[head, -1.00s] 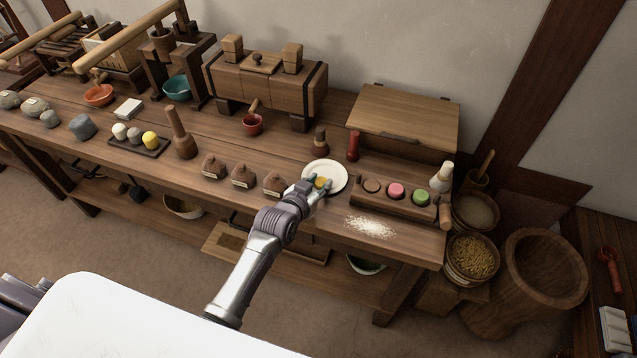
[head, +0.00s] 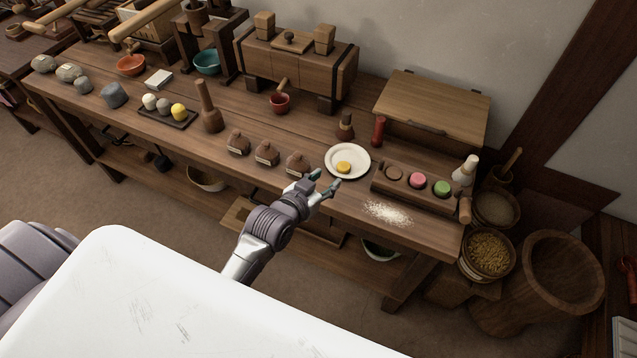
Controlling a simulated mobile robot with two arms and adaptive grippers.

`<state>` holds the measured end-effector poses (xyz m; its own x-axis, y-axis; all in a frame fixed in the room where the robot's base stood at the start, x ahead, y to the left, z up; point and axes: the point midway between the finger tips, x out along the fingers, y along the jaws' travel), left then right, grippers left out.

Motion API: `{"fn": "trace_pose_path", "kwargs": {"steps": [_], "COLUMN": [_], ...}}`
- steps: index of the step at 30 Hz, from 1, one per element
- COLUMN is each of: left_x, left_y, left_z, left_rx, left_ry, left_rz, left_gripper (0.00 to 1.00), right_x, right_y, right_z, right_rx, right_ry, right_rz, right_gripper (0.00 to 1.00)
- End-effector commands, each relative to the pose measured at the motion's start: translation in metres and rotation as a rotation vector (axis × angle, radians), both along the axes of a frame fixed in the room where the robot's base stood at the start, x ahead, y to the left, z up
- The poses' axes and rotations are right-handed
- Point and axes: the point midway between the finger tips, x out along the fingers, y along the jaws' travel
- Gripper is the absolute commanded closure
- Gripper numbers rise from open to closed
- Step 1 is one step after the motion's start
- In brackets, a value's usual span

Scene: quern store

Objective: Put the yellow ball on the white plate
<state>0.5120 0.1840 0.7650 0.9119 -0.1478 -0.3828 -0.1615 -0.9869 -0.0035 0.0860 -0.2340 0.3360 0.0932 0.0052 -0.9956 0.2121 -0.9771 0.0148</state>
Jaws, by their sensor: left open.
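The white plate (head: 361,151) lies on the wooden bench, right of the middle. A yellow ball (head: 343,167) rests on the plate, near its front left side, and looks low and rounded. My left gripper (head: 325,181) is open and empty, just in front of the plate and apart from the ball. Another yellow round thing (head: 179,112) sits on a dark tray (head: 158,118) at the left, beside a grey and a white one. My right gripper is not in view.
Small brown labelled objects (head: 266,154) stand left of the plate. White powder (head: 387,212) lies near the front edge.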

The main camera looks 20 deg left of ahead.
Motion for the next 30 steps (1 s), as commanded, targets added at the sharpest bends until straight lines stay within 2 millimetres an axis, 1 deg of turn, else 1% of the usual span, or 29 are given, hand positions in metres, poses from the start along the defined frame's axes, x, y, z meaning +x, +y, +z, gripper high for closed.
{"fn": "trace_pose_path", "kwargs": {"steps": [1,3,7,26,29,30], "left_x": [-0.009,-0.017,-0.025,-0.029,-0.043,-0.053], "left_y": [0.002,0.003,0.004,0.004,0.003,0.002], "left_z": [0.003,0.007,0.011,0.010,0.005,0.003], "left_rx": [0.001,0.001,0.001,0.002,0.014,0.023], "left_ry": [0.000,0.000,-0.001,0.011,0.076,0.121], "left_rz": [0.000,0.000,0.000,-0.001,-0.009,-0.014], "left_gripper": [0.56,0.56,0.56,0.56,0.56,0.56], "right_x": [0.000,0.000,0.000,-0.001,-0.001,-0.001], "right_y": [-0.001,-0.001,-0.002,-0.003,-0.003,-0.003], "right_z": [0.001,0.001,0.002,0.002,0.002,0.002], "right_rx": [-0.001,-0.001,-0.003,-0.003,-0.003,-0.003], "right_ry": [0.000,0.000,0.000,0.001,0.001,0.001], "right_rz": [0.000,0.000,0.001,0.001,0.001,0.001], "right_gripper": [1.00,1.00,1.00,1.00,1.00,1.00]}}
